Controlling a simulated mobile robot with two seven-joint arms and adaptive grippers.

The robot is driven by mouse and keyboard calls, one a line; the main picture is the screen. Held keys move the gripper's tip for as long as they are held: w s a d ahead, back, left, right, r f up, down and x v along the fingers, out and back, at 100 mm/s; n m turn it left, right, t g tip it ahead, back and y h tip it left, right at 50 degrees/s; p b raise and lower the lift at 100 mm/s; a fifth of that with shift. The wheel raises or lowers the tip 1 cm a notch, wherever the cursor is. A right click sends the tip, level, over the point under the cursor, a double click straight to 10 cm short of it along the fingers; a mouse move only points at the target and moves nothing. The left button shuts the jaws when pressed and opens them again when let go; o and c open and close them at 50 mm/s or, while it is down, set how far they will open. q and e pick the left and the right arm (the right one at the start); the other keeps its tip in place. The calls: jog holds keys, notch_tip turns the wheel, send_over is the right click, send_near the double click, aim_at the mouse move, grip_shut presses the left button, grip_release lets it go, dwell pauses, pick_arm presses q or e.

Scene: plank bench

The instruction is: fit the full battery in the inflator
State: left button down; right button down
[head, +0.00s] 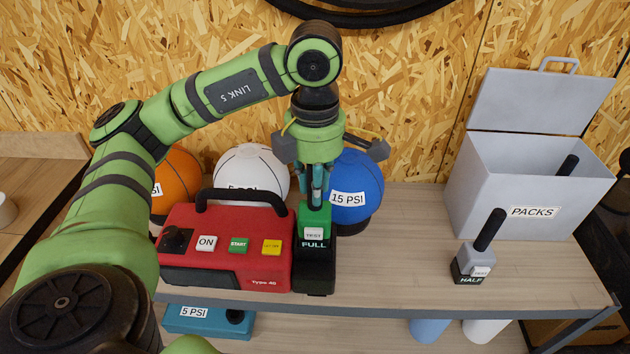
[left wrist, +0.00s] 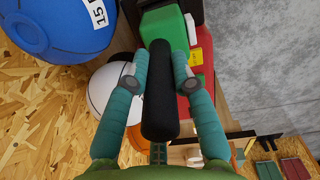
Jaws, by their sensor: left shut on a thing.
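The full battery (head: 314,222), a green block with a TEST button, a FULL label and an upright black handle, stands over the black bay (head: 316,277) at the right end of the red inflator (head: 225,260). Its lower part meets the bay; I cannot tell how deep it sits. My left gripper (head: 314,192) comes down from above and is shut on the handle. In the left wrist view the black handle (left wrist: 160,95) lies between the gripper's two fingers (left wrist: 158,75), with the green block (left wrist: 165,27) beyond. My right gripper is not in view.
A HALF battery (head: 474,262) stands on the bench (head: 395,262) to the right. The open grey PACKS box (head: 498,185) behind it holds a black handle (head: 569,165). Orange (head: 176,177), white (head: 262,168) and blue (head: 357,182) balls stand behind the inflator. The bench between bay and HALF battery is clear.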

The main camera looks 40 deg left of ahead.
pick_arm(q)
jog(key=shift+f+b, duration=0.7)
jog(key=shift+f, duration=0.05)
jog(key=c, duration=1)
grip_release()
jog(key=shift+s+d+r, duration=0.1)
jog(key=shift+r, duration=2.9)
jog(key=shift+s+d+r, duration=0.1)
jog(key=shift+r, duration=2.9)
